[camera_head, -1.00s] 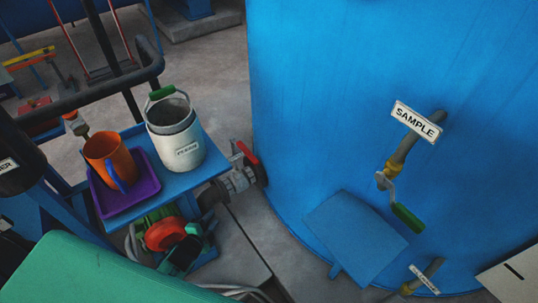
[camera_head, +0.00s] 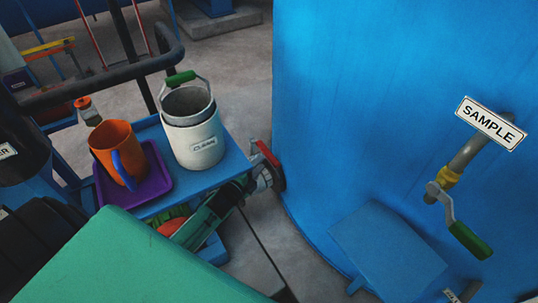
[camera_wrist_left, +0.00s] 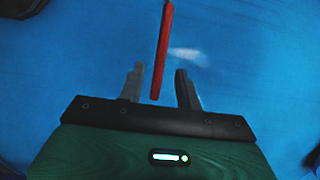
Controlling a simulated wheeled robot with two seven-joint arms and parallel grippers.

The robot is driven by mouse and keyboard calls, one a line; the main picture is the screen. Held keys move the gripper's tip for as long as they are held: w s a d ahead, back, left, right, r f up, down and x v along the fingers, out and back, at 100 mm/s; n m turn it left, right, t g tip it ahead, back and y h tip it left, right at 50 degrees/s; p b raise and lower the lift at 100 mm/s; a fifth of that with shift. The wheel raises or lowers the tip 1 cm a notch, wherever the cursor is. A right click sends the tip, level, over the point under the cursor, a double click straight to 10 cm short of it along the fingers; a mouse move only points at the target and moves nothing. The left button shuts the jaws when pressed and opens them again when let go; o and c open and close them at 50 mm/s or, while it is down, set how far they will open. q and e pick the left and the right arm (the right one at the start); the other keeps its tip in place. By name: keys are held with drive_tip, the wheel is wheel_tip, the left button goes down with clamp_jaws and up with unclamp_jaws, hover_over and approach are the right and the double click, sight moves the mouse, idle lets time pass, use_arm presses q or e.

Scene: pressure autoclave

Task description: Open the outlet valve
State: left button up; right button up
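The outlet valve has a red lever (camera_head: 267,155) and a grey body (camera_head: 263,178), low on the left side of the blue tank. My left gripper (camera_head: 252,182) reaches toward it from below left in the head view and partly covers the valve. In the left wrist view the two fingers of my left gripper (camera_wrist_left: 159,70) are apart. The red lever (camera_wrist_left: 163,40) runs between them, with its lower end in the gap. I see space on both sides of the lever and cannot tell its depth relative to the fingertips. My right gripper is out of view.
A blue shelf (camera_head: 222,165) beside the valve holds a white pail (camera_head: 197,150) and a purple tray (camera_head: 148,195) with an orange mug (camera_head: 112,150). At right, a sample tap with a green handle (camera_head: 470,241) sticks out of the tank (camera_head: 390,100).

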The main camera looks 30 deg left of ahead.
sight(267, 157)
use_arm(q)
drive_tip(key=shift+w+d, duration=0.25)
drive_tip(key=shift+w, duration=1.3)
drive_tip(key=shift+w+d, duration=0.2)
drive_tip(key=shift+w, duration=1.35)
drive_tip(key=shift+c, duration=0.2)
clamp_jaws()
